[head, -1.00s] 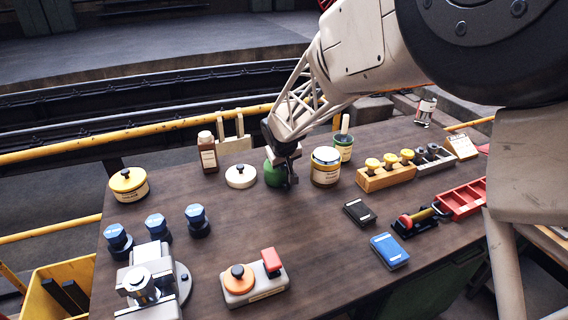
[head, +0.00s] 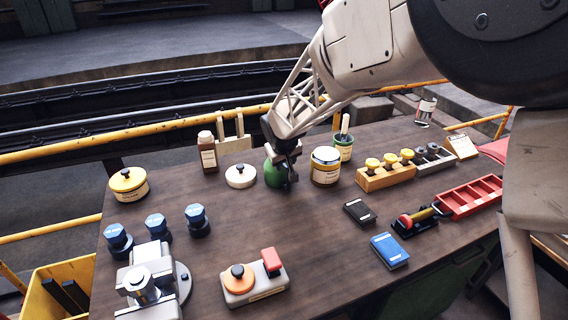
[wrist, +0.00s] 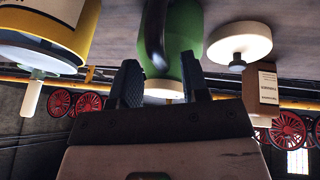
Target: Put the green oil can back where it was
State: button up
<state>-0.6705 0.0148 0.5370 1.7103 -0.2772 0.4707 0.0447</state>
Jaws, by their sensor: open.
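Whether a finger touches the can cannot be told.
A wooden rack with yellow knobs (head: 385,176) stands to the right. The bench in front of the can is clear, back from the orange-knobbed box (head: 253,283).

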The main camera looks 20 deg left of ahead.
jog(key=v, duration=1)
jog(key=shift+s+r, duration=0.2)
jog(key=shift+r, duration=0.15)
jog(key=shift+d, duration=0.1)
jog(key=s+d+r+m+h, duration=0.1)
jog(key=s+d+r+m, duration=0.15)
jog(key=d, duration=0.75)
jog(key=s+d+r+m, duration=0.15)
jog(key=s+d, duration=0.25)
jog(key=d, duration=0.7)
jog(key=s+d+r+m+h, duration=0.1)
jog(key=s+d+r, duration=0.25)
jog(key=d, duration=0.65)
jog(key=s+d+f+m+g, duration=0.1)
jog(key=s+d+m, duration=0.1)
jog(key=s+d, duration=0.6)
jog(key=s+d+f+m+g, duration=0.1)
jog(key=s+d+f+m, duration=0.1)
jog(key=s+d, duration=0.6)
jog(key=s+m, duration=0.1)
jog(key=s, duration=0.4)
jog(key=shift+f, duration=0.35)
jog(key=shift+d, duration=0.1)
